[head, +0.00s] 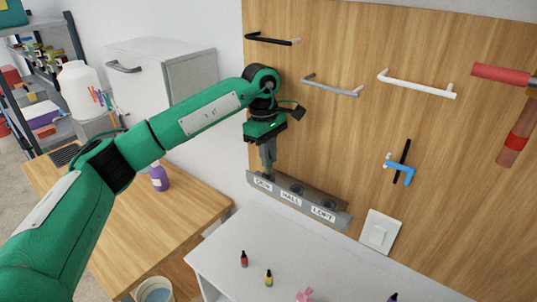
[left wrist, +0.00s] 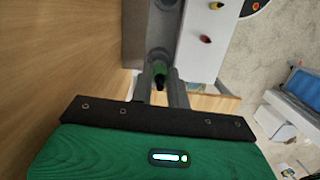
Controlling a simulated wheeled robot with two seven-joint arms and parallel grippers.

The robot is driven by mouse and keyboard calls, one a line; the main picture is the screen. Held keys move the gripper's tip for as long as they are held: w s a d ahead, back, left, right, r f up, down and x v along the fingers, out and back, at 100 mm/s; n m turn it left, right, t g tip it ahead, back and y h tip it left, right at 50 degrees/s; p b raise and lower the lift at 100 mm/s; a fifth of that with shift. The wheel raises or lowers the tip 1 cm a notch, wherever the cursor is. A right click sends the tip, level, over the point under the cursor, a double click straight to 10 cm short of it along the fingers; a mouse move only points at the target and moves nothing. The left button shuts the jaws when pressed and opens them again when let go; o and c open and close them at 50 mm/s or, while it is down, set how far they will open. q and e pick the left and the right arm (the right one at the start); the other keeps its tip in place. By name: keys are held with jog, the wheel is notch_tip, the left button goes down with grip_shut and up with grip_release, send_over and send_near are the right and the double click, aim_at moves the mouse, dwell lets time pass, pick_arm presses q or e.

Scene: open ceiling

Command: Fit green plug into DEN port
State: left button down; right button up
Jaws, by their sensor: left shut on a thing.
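The grey port strip (head: 325,205) is fixed low on the wooden wall panel, with ports labelled DEN, HALL and LOFT. The DEN label (head: 263,184) is at its left end. My left gripper (head: 268,172) points down just above that end. In the left wrist view, its fingers (left wrist: 160,92) are shut on the green plug (left wrist: 159,69), of which only a small part shows. The plug is close to a round port of the strip (left wrist: 134,35); I cannot tell whether it is inside it. The plug is hidden in the head view. My right gripper is not in view.
A white table (head: 222,262) below the strip holds a red plug (head: 244,259), a yellow plug (head: 268,278) and a pink object (head: 304,295). Handles (head: 332,86) stick out from the panel above. A wooden table (head: 130,236) with a purple bottle (head: 160,178) stands left.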

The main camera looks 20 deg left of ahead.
aim_at(268, 172)
pick_arm(q)
jog(key=shift+f+b, duration=0.35)
jog(key=shift+f, duration=0.15)
jog(key=shift+f+b, duration=0.85)
jog(key=shift+f, duration=0.2)
jog(key=c, duration=1.3)
grip_release()
jog(key=r, duration=0.2)
jog(key=r+b, duration=0.1)
jog(key=r, duration=0.1)
jog(key=r+b, duration=0.1)
jog(key=r, duration=0.1)
jog(key=shift+w+a+r, duration=0.15)
jog(key=shift+a+r, duration=0.1)
jog(key=shift+a, duration=0.1)
jog(key=shift+a+r, duration=0.1)
jog(key=shift+r, duration=0.4)
